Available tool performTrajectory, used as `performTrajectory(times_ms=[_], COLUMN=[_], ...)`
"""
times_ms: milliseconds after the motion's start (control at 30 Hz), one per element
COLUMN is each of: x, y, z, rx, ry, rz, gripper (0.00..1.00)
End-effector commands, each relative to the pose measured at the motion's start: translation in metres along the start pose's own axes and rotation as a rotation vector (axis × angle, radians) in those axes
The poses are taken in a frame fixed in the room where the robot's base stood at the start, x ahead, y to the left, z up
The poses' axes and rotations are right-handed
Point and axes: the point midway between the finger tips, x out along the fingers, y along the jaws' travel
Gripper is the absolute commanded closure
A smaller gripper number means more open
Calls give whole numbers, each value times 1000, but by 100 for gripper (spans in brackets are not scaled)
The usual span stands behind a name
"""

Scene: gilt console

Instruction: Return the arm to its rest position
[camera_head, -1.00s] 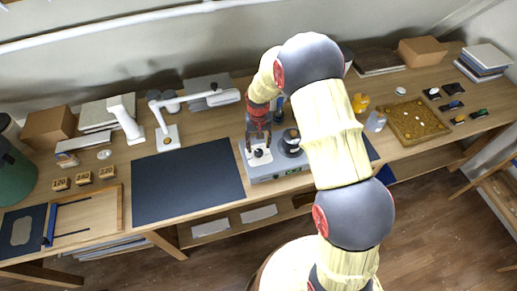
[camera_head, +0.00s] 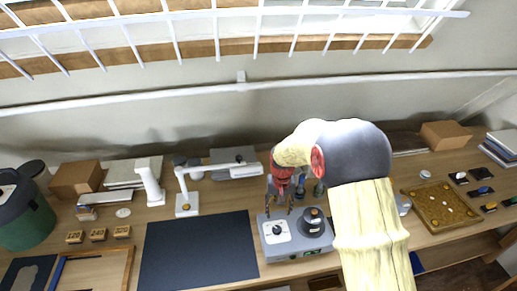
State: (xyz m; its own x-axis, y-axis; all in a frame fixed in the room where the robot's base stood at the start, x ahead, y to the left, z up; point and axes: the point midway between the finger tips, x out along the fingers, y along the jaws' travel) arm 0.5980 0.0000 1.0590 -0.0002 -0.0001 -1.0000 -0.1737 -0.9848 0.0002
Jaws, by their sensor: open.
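My arm comes up from the bottom right, with a cream sleeve and a grey elbow joint, and bends down to the left. My gripper (camera_head: 280,202), below a red wrist section, points down with its fingers apart and nothing visible between them. It hangs over or just behind the left part of a grey box-shaped device (camera_head: 293,250). The device has a white plate with a dark knob (camera_head: 277,231) and a dark round part (camera_head: 313,222) on top. Whether the fingertips touch anything cannot be told.
The device stands on a long wooden bench beside a dark mat (camera_head: 197,252). A white desk lamp (camera_head: 187,203) stands behind the mat. A wooden tray (camera_head: 440,205) lies right of my arm. A green bin (camera_head: 25,215) is far left. A white rail (camera_head: 240,88) runs along the wall.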

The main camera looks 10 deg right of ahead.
Motion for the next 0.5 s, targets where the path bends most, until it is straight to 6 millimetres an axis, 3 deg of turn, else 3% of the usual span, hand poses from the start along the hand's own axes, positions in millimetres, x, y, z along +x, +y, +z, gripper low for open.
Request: performTrajectory(times_ms=[167,300,500], x=[2,12,-24], y=[1,7,16], z=[6,39,91], rx=[-26,-52,-97], ry=[-17,-82,-99], rz=[3,12,13], gripper=[53,53,53])
